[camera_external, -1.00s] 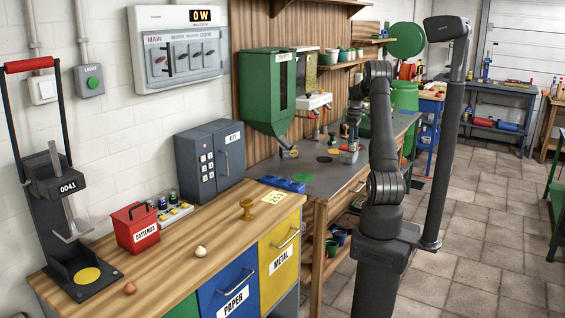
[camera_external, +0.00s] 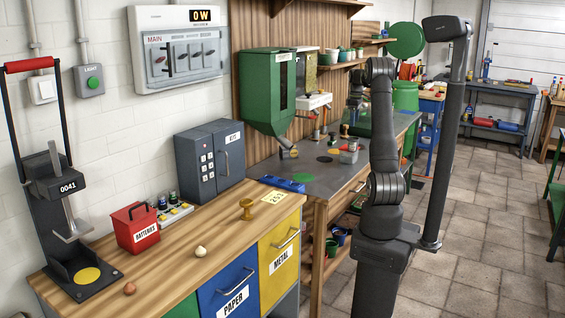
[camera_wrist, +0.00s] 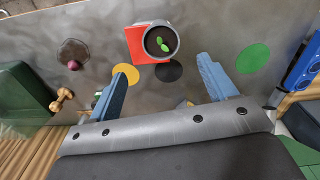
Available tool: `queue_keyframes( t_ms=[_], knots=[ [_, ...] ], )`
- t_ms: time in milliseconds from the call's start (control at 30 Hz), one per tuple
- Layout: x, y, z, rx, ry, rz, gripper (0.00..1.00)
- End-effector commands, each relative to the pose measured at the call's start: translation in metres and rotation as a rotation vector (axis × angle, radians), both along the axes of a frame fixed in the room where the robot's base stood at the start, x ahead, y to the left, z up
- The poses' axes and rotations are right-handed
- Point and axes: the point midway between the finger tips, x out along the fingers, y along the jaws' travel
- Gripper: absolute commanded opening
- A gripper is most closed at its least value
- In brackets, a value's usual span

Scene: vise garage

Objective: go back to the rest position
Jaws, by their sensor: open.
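My gripper (camera_wrist: 160,88) is open in the wrist view, with its two blue fingers wide apart and nothing between them. Beyond the fingertips, a grey pot (camera_wrist: 174,55) with a small green seedling stands over a red square (camera_wrist: 136,44) on the grey bench top. The pot is apart from the fingers. In the external view, my arm stands upright beside the workbench (camera_external: 333,186), its wrist bent over at the top toward the bench. The pot (camera_external: 348,157) shows on the bench below. The fingers are too small to make out there.
Yellow (camera_wrist: 126,73), black (camera_wrist: 169,71) and green (camera_wrist: 253,58) discs lie near the pot. A dark hexagonal dish (camera_wrist: 74,50) with a reddish ball is at the left. A green hopper (camera_external: 268,88) hangs on the wall. Floor (camera_external: 480,220) to the right is clear.

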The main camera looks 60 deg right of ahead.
Motion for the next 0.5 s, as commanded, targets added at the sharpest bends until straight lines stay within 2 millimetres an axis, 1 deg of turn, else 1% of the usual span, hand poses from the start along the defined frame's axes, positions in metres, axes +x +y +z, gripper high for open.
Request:
queue_keyframes(
  t_ms=[33,500],
  knots=[
    [-0.001,0.002,-0.019,0.013,0.008,0.000,0.77],
    [-0.001,0.002,-0.114,0.012,0.007,0.000,0.77]
  ],
)
